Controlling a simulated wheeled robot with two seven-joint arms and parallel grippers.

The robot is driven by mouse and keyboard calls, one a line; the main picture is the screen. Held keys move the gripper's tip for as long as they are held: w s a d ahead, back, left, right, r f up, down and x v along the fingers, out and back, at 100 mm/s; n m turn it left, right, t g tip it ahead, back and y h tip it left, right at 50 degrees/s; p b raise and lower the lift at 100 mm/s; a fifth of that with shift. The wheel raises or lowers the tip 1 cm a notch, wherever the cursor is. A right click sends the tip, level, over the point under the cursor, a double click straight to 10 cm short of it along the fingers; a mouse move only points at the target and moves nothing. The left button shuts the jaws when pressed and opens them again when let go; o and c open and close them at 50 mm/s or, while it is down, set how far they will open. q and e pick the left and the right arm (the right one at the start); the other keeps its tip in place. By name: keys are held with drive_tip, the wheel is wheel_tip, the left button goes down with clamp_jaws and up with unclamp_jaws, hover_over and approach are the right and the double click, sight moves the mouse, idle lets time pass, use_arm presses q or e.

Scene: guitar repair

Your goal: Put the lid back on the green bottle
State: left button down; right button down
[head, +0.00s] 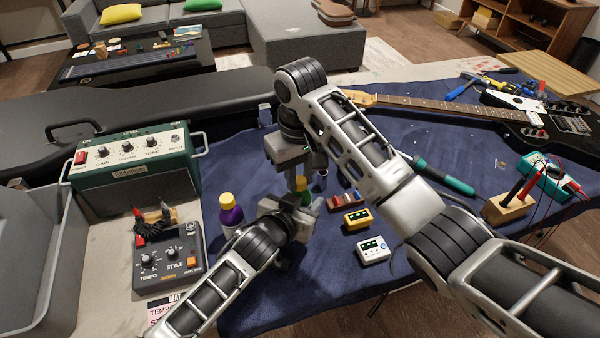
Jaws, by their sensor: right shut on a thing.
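The green bottle (304,194) stands on the blue cloth in the middle, mostly hidden behind my grippers; only a strip of green shows. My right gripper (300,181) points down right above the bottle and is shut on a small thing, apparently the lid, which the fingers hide. Whether the lid touches the bottle's neck cannot be seen. My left gripper (294,214) reaches in low from the left, at the bottle's side. Its fingers are largely hidden by its own wrist, so I cannot tell whether they hold the bottle.
A purple bottle with a yellow cap (230,213) stands just left of my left gripper. A yellow pedal (357,219) and a white pedal (374,250) sit to the right. A green amplifier (135,165) is at left, a black guitar (520,125) at right.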

drive_tip(key=m, duration=0.6)
drive_tip(key=shift+s+a, duration=0.1)
drive_tip(key=m, duration=0.5)
drive_tip(key=shift+m, duration=0.4)
drive_tip(key=c, duration=1.2)
unclamp_jaws()
drive_tip(key=shift+c, duration=0.5)
